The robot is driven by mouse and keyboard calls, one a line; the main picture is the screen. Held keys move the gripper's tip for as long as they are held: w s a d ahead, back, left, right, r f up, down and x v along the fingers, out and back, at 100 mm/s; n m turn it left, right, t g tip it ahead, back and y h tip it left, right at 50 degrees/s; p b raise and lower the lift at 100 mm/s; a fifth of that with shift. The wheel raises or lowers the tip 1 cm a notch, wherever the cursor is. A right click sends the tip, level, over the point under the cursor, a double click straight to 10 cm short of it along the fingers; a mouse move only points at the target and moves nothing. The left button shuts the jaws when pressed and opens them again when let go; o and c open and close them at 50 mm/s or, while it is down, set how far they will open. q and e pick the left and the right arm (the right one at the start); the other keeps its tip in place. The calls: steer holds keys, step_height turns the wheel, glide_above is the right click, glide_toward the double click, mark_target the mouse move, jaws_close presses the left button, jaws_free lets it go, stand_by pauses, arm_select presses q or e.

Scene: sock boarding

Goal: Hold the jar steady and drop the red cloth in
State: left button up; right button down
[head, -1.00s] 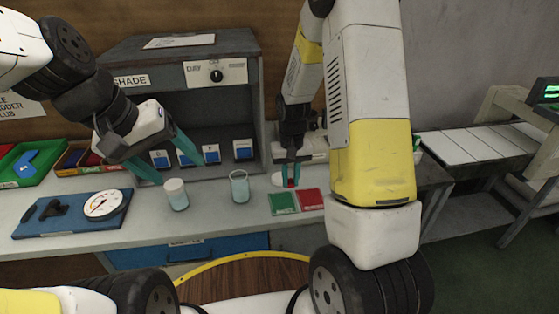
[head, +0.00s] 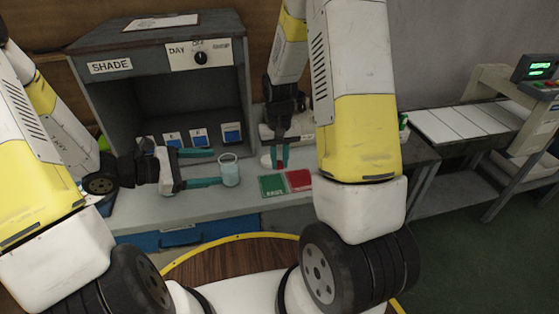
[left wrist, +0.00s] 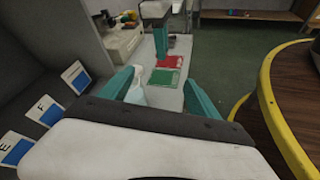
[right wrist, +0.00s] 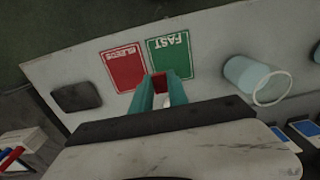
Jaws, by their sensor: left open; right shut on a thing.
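The glass jar (head: 229,171), with pale blue-green liquid, stands upright on the bench. It also shows in the right wrist view (right wrist: 248,78). My left gripper (head: 217,168) is open, level, with its fingertips at the jar's left side; in the left wrist view (left wrist: 160,92) the jar (left wrist: 137,95) shows pale and partly hidden near the left finger. My right gripper (head: 280,162) points down to the right of the jar, shut on the small red cloth (right wrist: 159,82), most of which its fingers hide. Whether the cloth touches the bench I cannot tell.
A green FAST card (head: 272,185) and a red BLEEDS card (head: 299,180) lie right of the jar. A grey SHADE cabinet (head: 97,85) with blue-and-white cards inside stands behind. A slatted rack (head: 470,128) is at the right. Bench surface is clear in front of the jar.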

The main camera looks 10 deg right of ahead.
mark_target(227, 176)
arm_select(q)
steer(key=w+a+f+n+t, duration=0.1)
steer(key=f+n, duration=0.1)
steer(key=f, duration=0.1)
steer(key=w+a+f+n+t, duration=0.1)
steer(key=f+n, duration=0.1)
steer(key=f, duration=0.1)
steer(key=w+a+f+n+t+y, duration=0.1)
steer(key=f+n+t, duration=0.1)
steer(key=f+n, duration=0.1)
steer(key=shift+w+a+f, duration=0.25)
steer(key=shift+f, duration=0.05)
steer(key=shift+x, duration=4.95)
steer(key=shift+a+f, duration=0.1)
steer(key=shift+c, duration=0.4)
steer(key=c, duration=0.8)
steer(key=shift+o, duration=0.2)
arm_select(e)
steer(key=w+a+r, duration=0.2)
steer(key=a+r, duration=0.5)
steer(key=a, duration=0.1)
steer(key=w+a+r, duration=0.2)
steer(key=a+r, duration=0.5)
step_height(227, 176, down, 8)
steer(key=shift+s+a, duration=0.25)
steer(key=shift+s, duration=0.05)
steer(key=shift+f, duration=0.1)
